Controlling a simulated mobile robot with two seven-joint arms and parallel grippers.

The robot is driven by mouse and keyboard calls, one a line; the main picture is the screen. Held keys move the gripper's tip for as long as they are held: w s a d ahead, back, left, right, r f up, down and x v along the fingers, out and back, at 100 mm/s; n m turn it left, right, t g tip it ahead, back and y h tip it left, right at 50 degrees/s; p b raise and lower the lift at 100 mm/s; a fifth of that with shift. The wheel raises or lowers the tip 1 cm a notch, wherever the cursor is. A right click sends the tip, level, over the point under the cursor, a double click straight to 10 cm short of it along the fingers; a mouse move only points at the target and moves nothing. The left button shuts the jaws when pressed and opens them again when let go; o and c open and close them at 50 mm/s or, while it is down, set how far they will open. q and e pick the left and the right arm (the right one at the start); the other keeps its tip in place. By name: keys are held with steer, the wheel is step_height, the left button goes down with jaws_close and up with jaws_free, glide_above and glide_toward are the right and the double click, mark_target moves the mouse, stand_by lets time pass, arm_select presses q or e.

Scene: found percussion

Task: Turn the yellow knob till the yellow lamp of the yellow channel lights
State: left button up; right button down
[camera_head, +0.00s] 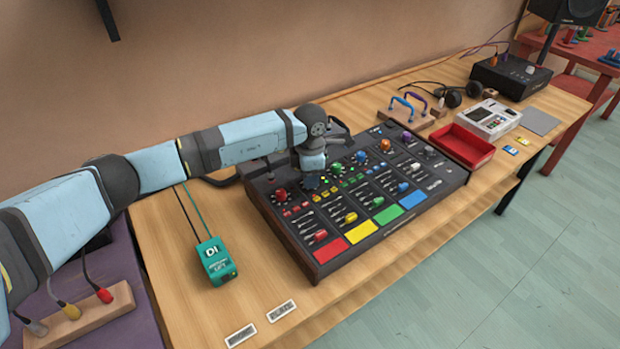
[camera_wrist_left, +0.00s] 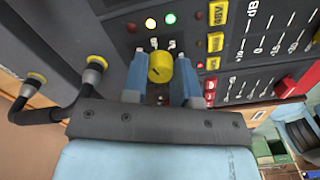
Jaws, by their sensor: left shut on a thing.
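The yellow knob (camera_wrist_left: 160,67) sits between the two blue fingers of my left gripper (camera_wrist_left: 160,75) in the left wrist view. The gripper is shut on it. Above the knob are a dark red lamp (camera_wrist_left: 131,27), a yellow-orange lamp (camera_wrist_left: 151,23) with a bright pale centre, and a bright green lamp (camera_wrist_left: 170,18). In the head view my left gripper (camera_head: 312,180) reaches down onto the mixer (camera_head: 430,196) and hides the knob. The yellow channel ends in a yellow pad (camera_head: 362,231). My right gripper is not in view.
Other coloured knobs and faders crowd the mixer around my gripper. Black cable plugs (camera_wrist_left: 95,68) stand close to the fingers. A teal DI box (camera_head: 215,261) lies left of the mixer, and a red tray (camera_head: 465,147) stands to its right. The table's front strip is mostly clear.

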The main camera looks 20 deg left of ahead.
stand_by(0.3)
arm_select(q)
steer(key=o, duration=0.9)
steer(key=shift+r, duration=0.1)
steer(key=shift+r, duration=0.3)
step_height(320, 180, up, 13)
steer(key=shift+r, duration=0.1)
